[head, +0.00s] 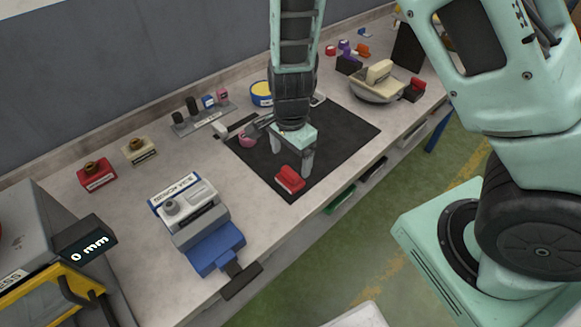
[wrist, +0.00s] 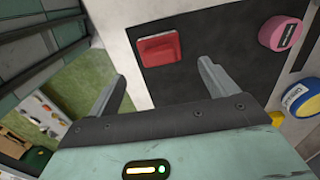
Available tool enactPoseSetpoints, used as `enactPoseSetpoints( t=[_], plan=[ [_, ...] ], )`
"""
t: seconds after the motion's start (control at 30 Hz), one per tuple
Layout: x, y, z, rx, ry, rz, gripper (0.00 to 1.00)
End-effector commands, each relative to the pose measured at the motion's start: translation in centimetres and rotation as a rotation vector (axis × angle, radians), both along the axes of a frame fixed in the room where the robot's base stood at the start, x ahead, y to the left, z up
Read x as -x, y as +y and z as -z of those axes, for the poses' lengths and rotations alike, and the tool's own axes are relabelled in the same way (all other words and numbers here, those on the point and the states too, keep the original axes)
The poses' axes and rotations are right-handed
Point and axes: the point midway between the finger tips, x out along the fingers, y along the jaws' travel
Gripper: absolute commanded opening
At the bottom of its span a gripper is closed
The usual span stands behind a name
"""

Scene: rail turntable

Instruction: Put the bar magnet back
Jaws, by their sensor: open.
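My gripper (head: 291,162) is over the mat, just behind the red block in the head view. Its fingers are spread and empty, which also shows in the wrist view (wrist: 162,72). No finger visibly touches the block.
A pink round piece (head: 248,140) lies by the mat's left edge. A yellow-blue round container (head: 262,93) and a grey rack (head: 203,118) stand behind. A blue-grey vise-like device (head: 200,220) is at front left. A cream dish-like device (head: 377,85) is at right.

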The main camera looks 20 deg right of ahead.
Motion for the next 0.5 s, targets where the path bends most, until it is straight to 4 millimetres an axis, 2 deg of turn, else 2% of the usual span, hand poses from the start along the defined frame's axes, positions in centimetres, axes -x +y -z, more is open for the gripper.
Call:
enactPoseSetpoints(
  t=[0.1, 0.37, 0.47, 0.5],
  plan=[
    [0.0, 0.1, -2.4, -0.001, -0.004, -0.002, 0.85],
    [0.1, 0.2, -5.2, -0.004, 0.000, -0.012, 0.85],
    [1.3, 1.4, -6.4, -0.037, 0.012, -0.110, 0.85],
    [2.2, 2.2, -7.1, -0.059, 0.019, -0.188, 0.85]
  ],
)
